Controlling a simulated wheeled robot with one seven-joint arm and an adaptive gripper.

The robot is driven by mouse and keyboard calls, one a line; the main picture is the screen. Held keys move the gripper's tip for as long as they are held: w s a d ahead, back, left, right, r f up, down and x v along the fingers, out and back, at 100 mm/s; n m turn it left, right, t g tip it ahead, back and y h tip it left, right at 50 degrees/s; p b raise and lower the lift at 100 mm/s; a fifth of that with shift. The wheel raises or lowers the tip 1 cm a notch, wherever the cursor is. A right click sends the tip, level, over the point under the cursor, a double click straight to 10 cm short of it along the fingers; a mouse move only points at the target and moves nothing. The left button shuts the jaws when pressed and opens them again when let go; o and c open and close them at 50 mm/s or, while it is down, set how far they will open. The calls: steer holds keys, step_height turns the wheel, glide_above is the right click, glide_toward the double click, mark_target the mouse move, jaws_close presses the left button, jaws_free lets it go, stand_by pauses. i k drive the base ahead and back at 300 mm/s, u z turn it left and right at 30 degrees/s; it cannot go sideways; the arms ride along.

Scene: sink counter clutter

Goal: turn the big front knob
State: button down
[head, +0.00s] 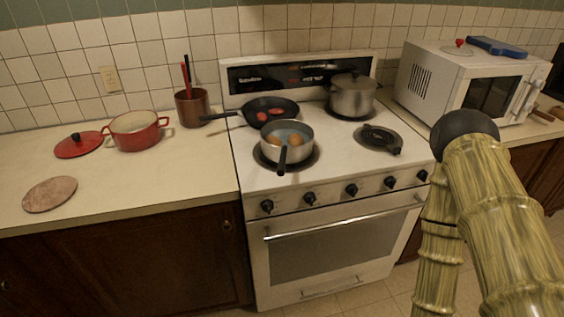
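The white stove (290,180) stands in the middle of the head view. Several black knobs sit in a row on its front panel, from the leftmost knob (267,207) through the middle knob (351,190) to the rightmost knob (422,176). They look much alike in size, so I cannot tell which one is the big one. Nothing touches the knobs that show. My arm, with a bamboo-like surface, rises at the right, bends at a dark joint and runs down in front of the stove's right side. My gripper is not in view.
A saucepan with eggs (300,150), a skillet (270,112) and a lidded pot (352,98) stand on the stovetop. The oven handle (345,217) runs below the knobs. A red pot (135,130) stands on the left counter, a microwave (440,80) on the right.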

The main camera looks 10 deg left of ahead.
mark_target(267, 206)
steer(key=z, duration=0.15)
steer(key=k, duration=0.75)
steer(key=u, duration=0.8)
steer(key=i, duration=0.5)
steer(key=u, duration=0.1)
